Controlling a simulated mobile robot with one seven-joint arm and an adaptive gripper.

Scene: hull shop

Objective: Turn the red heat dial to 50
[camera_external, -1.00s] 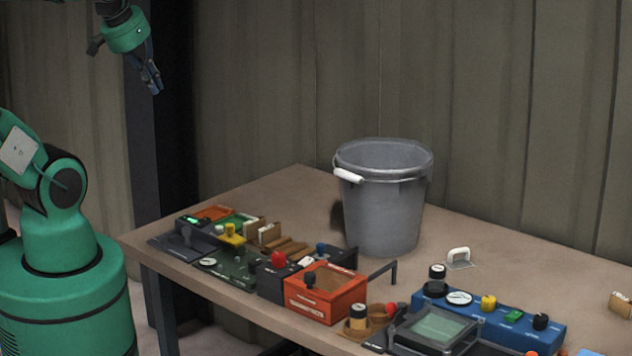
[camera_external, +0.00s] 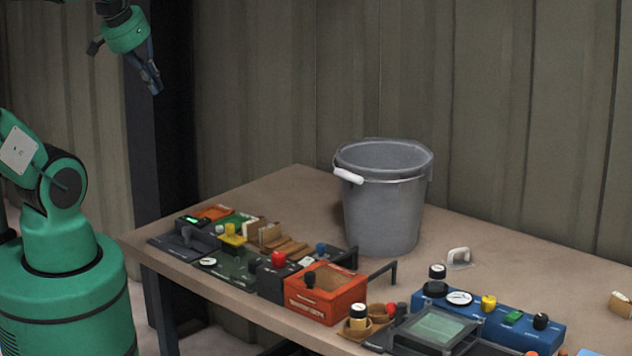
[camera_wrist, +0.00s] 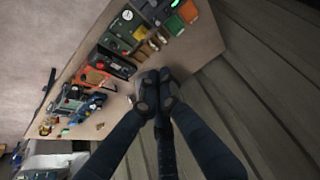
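A red knob (camera_external: 278,259) stands on a dark box in the middle of the row of panels on the table in the external view. A second red knob (camera_external: 391,309) shows farther right, near the grey-framed screen. I cannot read labels or scales on either, so I cannot tell which is the heat dial or its setting. My gripper (camera_external: 156,88) hangs high at the upper left, well away from both knobs. In the wrist view its two dark fingers (camera_wrist: 157,80) meet at the tips with nothing seen between them.
A grey bucket (camera_external: 385,215) stands behind the panels. An orange box (camera_external: 326,295) stands right of the dark box, and a blue panel (camera_external: 487,318) with several knobs lies farther right. The table (camera_external: 270,205) is bare at the back left. A corrugated wall (camera_external: 480,100) rises behind.

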